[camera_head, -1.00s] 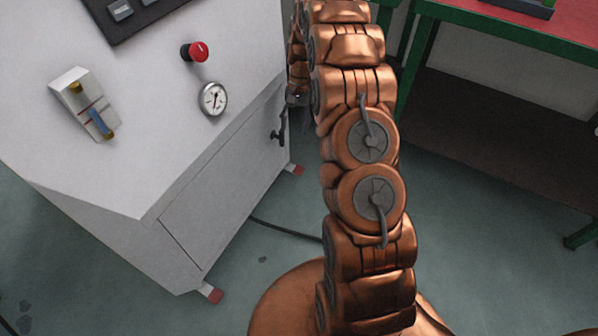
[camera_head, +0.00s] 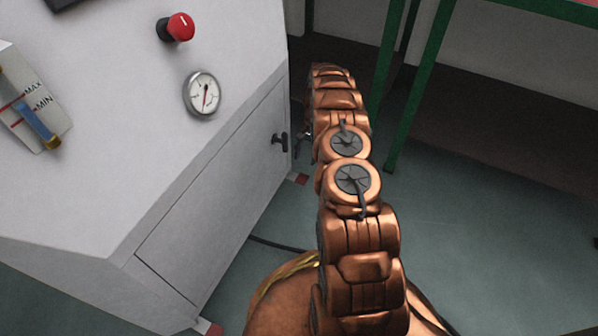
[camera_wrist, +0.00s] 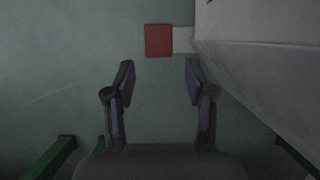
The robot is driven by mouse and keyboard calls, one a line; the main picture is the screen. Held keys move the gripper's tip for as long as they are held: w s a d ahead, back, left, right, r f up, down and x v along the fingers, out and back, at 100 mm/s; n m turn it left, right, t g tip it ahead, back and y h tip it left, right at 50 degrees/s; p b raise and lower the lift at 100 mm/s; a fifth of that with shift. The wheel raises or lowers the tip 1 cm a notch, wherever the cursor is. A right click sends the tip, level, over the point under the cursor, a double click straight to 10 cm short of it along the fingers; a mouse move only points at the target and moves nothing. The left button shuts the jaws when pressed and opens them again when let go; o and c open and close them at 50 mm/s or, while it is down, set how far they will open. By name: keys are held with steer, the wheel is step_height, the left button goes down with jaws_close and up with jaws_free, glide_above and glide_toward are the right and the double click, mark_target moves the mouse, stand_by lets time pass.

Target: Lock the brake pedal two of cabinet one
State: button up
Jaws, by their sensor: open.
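Cabinet one is likely the white cabinet (camera_head: 215,195) at the left of the head view. A red-tipped pedal (camera_head: 301,179) sticks out low at its far corner, and another red-tipped pedal (camera_head: 211,328) at its near corner. The wrist view shows one red pedal pad (camera_wrist: 158,40) with a white part (camera_wrist: 183,39) joining it to the cabinet base. My gripper (camera_wrist: 158,78) is open and empty, pointing down. The red pad lies just beyond the fingertips in the picture, with no visible contact. In the head view, my gripper is mostly hidden by my arm, beside the cabinet's door handle (camera_head: 280,142).
The cabinet carries a red knob (camera_head: 176,27), a dial gauge (camera_head: 202,94) and a level indicator (camera_head: 30,110). A green-legged table (camera_head: 415,90) stands at the right. A dark cable (camera_head: 275,243) lies on the floor. Open floor lies right of my arm.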

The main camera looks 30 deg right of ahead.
mark_target(302, 179)
steer(key=shift+d+b+x, duration=0.2)
steer(key=shift+b+x, duration=1.35)
steer(key=shift+x, duration=2.35)
steer(key=shift+s, duration=0.1)
jaws_close()
